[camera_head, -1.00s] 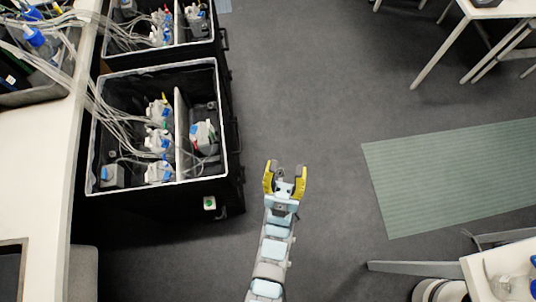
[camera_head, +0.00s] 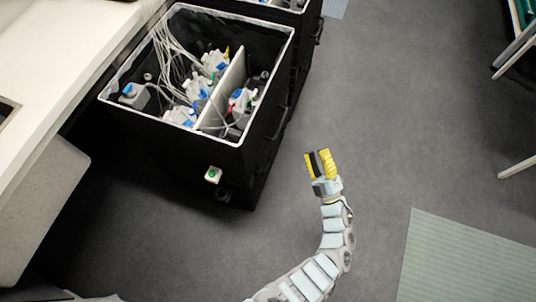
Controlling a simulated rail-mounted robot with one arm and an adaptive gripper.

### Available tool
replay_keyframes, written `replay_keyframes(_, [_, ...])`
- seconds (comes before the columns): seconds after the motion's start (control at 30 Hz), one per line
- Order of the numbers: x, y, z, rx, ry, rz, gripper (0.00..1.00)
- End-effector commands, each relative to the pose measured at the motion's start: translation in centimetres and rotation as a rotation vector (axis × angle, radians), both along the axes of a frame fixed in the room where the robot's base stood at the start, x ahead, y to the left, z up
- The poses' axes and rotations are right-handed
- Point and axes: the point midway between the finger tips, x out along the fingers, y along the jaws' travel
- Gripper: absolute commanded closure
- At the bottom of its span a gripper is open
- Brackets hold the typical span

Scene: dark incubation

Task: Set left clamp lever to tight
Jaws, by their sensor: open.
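My gripper (camera_head: 319,160) has yellow fingers and is open and empty. It is over the grey floor, to the right of the black bin (camera_head: 262,150) and apart from it. No clamp lever can be made out in this view. A small white box with a green button (camera_head: 213,175) sits on the bin's front side, low down and to the left of my gripper. I cannot tell whether it belongs to a clamp.
The open bin holds several bottles (camera_head: 215,62) with tubes and a white divider (camera_head: 222,88). A white counter (camera_head: 60,70) is at the left, with a grey panel (camera_head: 45,205) below it. A green mat (camera_head: 470,262) lies at the lower right. The middle floor is clear.

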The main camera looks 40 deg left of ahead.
Motion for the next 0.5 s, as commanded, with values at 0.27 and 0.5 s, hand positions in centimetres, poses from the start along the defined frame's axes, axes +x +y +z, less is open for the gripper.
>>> replay_keyframes(0.27, [0.9, 0.8, -13.5, -0.217, 0.069, 0.126, 0.59])
replay_keyframes(0.5, [-0.7, 0.2, -21.9, -0.357, 0.128, 0.264, 0.59])
